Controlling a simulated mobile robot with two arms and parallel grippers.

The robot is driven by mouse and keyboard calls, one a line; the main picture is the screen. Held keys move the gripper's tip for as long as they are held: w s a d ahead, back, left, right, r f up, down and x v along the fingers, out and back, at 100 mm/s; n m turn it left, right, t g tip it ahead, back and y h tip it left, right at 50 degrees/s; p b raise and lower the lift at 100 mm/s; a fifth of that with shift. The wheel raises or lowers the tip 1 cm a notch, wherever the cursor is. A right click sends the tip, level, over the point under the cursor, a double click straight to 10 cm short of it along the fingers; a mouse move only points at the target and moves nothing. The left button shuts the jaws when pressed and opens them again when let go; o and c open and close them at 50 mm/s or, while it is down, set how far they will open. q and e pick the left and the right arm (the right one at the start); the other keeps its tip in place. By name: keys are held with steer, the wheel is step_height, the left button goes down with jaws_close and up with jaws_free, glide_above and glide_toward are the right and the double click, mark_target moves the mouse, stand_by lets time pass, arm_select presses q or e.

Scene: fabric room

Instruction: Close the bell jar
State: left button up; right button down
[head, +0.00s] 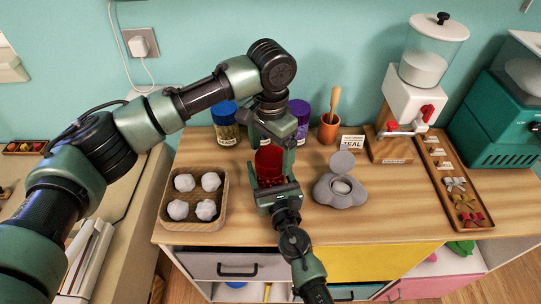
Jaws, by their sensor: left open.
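A red, see-through cup-shaped piece (268,163), which I take to be the bell jar, is at the middle of the wooden counter. Small red bits show at its lower left. My left arm comes over from the left and bends down, with my left gripper (273,148) open close around the red piece. I cannot tell whether the fingers touch it. The arm and gripper hide much of the jar and its base, so I cannot make out its lid or hinge. A second dark green arm part reaches up from the bottom; its jaws are unclear.
A wooden tray (165,214) with several white lumps stands at left. A grey cloud-shaped dish (326,193) stands at right. A dispenser (410,100) and a long tray (433,170) stand farther right.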

arm_select(q)
steer(key=shift+r, duration=1.35)
steer(key=shift+r, duration=0.1)
steer(key=shift+c, duration=0.3)
step_height(320, 180, up, 3)
steer(key=shift+r, duration=0.15)
steer(key=shift+f, duration=4.05)
steer(key=c, duration=1.5)
steer(key=o, duration=1.6)
